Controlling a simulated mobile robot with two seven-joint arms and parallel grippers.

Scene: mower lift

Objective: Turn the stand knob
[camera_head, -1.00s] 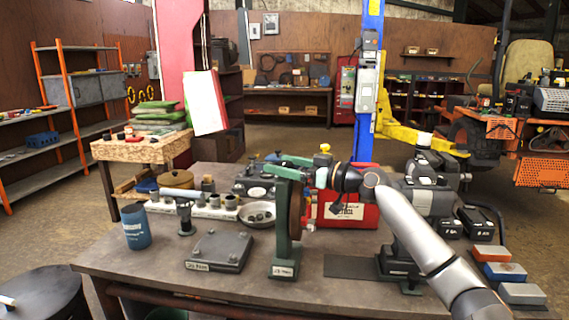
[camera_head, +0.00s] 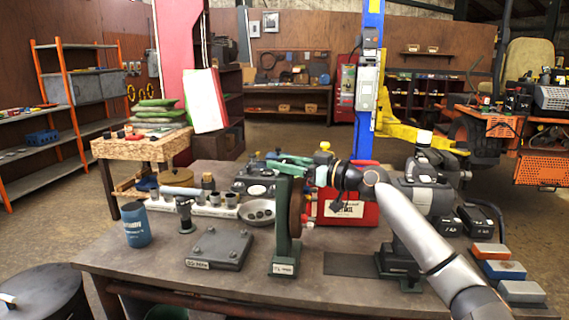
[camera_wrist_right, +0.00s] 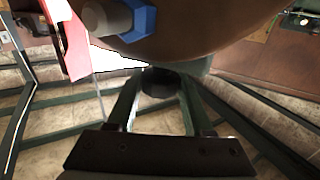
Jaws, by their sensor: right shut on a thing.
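The green stand (camera_head: 284,240) stands upright on the workbench, with a brown disc (camera_head: 297,212) on its right side. My right gripper (camera_head: 290,162) reaches in from the right at the top of the stand. In the right wrist view its two fingers (camera_wrist_right: 160,88) close on a dark round knob (camera_wrist_right: 158,80). The knob sits just below the brown disc (camera_wrist_right: 215,45), which has a blue hex nut (camera_wrist_right: 137,22) around a grey shaft end. In the head view the knob is hidden by the fingers. My left gripper is out of view.
A grey bolted plate (camera_head: 220,249) lies left of the stand, with a blue can (camera_head: 136,226) beyond it. A red box (camera_head: 347,212) stands behind. Several coloured blocks (camera_head: 498,269) lie at the right end. The bench's front strip is clear.

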